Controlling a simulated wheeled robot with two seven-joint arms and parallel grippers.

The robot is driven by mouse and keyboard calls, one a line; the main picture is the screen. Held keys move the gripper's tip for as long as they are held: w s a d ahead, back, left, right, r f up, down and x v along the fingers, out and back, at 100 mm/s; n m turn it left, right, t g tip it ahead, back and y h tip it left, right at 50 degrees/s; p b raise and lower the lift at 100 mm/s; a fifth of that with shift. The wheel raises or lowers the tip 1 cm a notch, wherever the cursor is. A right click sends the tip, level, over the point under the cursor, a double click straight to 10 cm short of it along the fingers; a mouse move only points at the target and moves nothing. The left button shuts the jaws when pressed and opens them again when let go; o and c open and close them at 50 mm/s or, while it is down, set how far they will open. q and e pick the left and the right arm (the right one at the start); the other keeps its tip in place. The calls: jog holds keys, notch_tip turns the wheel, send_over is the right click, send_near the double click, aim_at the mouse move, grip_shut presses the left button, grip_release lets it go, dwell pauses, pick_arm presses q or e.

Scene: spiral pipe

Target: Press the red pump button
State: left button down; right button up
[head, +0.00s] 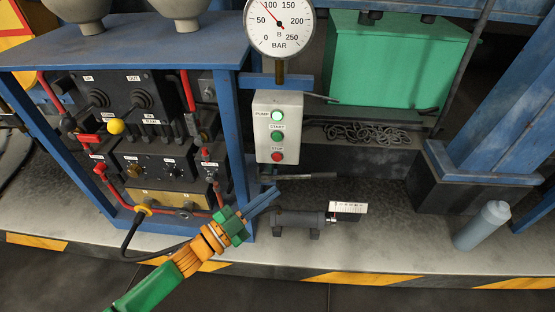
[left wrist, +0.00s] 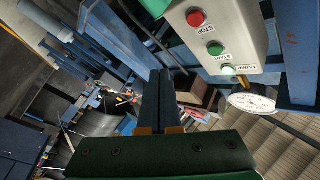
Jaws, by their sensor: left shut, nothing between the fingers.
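The pale grey control box (head: 288,105) hangs on a blue post. It carries a lit pump lamp (head: 277,116) at the top, a green start button (head: 277,136) in the middle and the red button (head: 277,156), labelled STOP, at the bottom. My left gripper (head: 278,191) is shut and empty, below the box and apart from the red button. In the left wrist view the shut fingers (left wrist: 161,74) point away from the camera, with the red button (left wrist: 196,18) up and to their right. My right gripper is not in view.
A pressure gauge (head: 279,25) stands above the box. To the left is a blue frame (head: 235,140) with a black valve panel (head: 130,92). A grey bottle (head: 482,225) stands far right.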

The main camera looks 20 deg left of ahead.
aim_at(277, 158)
pick_arm(q)
jog(key=w+a+b, duration=0.1)
jog(key=w+b, duration=0.3)
jog(key=w, duration=0.3)
jog(key=shift+w+a, duration=0.3)
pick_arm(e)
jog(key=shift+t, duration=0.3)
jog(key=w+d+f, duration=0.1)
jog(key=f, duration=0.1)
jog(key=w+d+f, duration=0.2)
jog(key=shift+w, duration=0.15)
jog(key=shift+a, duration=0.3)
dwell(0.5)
pick_arm(q)
jog(key=shift+w+a, duration=0.1)
jog(key=shift+w, duration=0.3)
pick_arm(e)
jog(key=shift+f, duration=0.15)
